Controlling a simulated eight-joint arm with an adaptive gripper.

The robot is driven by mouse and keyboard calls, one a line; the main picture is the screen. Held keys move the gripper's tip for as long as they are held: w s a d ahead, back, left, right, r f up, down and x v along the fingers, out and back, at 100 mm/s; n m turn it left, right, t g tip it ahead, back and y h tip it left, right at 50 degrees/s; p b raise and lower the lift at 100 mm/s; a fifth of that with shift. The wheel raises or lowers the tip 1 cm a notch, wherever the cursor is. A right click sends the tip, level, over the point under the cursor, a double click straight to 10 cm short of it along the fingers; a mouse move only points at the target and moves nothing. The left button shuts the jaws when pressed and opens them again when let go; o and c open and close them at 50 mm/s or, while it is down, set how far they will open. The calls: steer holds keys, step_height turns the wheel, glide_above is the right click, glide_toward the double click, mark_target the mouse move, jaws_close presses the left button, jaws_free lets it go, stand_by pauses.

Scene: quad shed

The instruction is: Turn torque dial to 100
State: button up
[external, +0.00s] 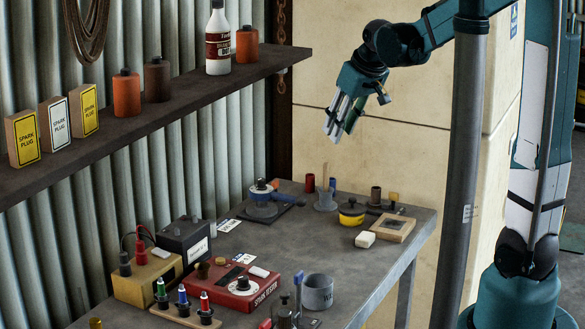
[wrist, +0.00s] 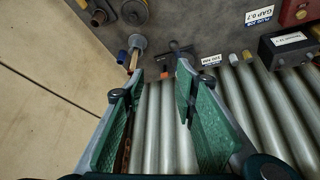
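My gripper (external: 336,134) hangs in the air above the far end of the workbench, pointing down and left. In the wrist view its two green-padded fingers (wrist: 160,72) are apart with nothing between them. A red box (external: 262,299) nearer the camera carries another white round dial (external: 242,286). I cannot tell which is the torque dial, and no scale marking is readable. My gripper is apart from both.
A shelf (external: 150,118) with bottles and spark plug boxes runs along the corrugated wall. The bench's middle is fairly clear.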

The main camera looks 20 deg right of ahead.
steer(key=w+a+f+n+p, duration=0.15)
steer(key=w+a+f, duration=0.25)
steer(key=w+a, duration=0.4)
steer(key=n+g+p, duration=0.1)
steer(key=p, duration=0.1)
glide_toward(261, 179)
steer(key=d, duration=0.1)
steer(key=shift+w+a+f+n+g+y, duration=0.2)
steer(key=shift+w+f+n+g+y, duration=0.1)
steer(key=shift+w+f+y, duration=0.1)
steer(key=shift+p+x, duration=0.4)
steer(key=shift+x, duration=3.45)
steer(key=shift+c, duration=0.5)
steer(key=c, duration=0.8)
